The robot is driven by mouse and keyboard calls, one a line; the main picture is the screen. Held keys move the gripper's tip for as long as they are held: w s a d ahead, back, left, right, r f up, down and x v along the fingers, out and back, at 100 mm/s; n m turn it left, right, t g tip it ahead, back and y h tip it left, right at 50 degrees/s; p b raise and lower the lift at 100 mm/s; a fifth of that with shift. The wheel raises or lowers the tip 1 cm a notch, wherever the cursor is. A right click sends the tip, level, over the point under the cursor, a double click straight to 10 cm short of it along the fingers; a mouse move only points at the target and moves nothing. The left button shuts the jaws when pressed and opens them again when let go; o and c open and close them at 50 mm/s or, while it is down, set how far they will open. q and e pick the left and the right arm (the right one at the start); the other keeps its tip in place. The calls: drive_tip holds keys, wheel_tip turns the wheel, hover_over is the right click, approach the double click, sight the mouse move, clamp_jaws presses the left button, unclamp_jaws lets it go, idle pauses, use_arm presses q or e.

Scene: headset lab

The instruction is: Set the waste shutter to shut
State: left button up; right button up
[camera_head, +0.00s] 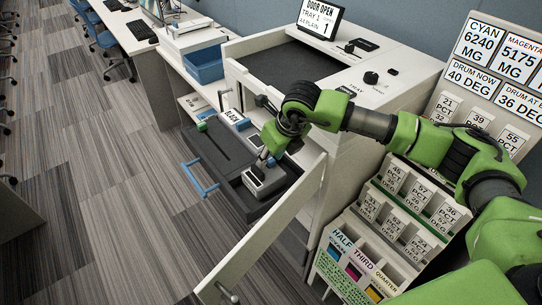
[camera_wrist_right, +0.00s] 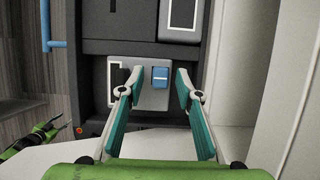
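The waste shutter appears to be the light grey plate (camera_wrist_right: 140,98) with a blue tab (camera_wrist_right: 160,77) and a dark slot to its left, set in a dark panel in the right wrist view. The tab sits toward the plate's right side. My right gripper (camera_wrist_right: 153,82) is open, its two fingers apart, with the blue tab showing between them. Contact cannot be judged. In the head view my right gripper (camera_head: 264,162) reaches down over a grey block (camera_head: 268,183) at the machine's open front. A green and black piece at the wrist view's lower left looks like my left gripper (camera_wrist_right: 50,132).
An open white door (camera_head: 262,240) stands beside my right gripper. A blue handle (camera_head: 200,180) juts from the dark drawer. A rack of labelled parts (camera_head: 400,215) is at the right. A blue bin (camera_head: 205,65) stands behind.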

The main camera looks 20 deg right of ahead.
drive_tip(key=v, duration=1.2)
drive_tip(key=shift+f, duration=0.15)
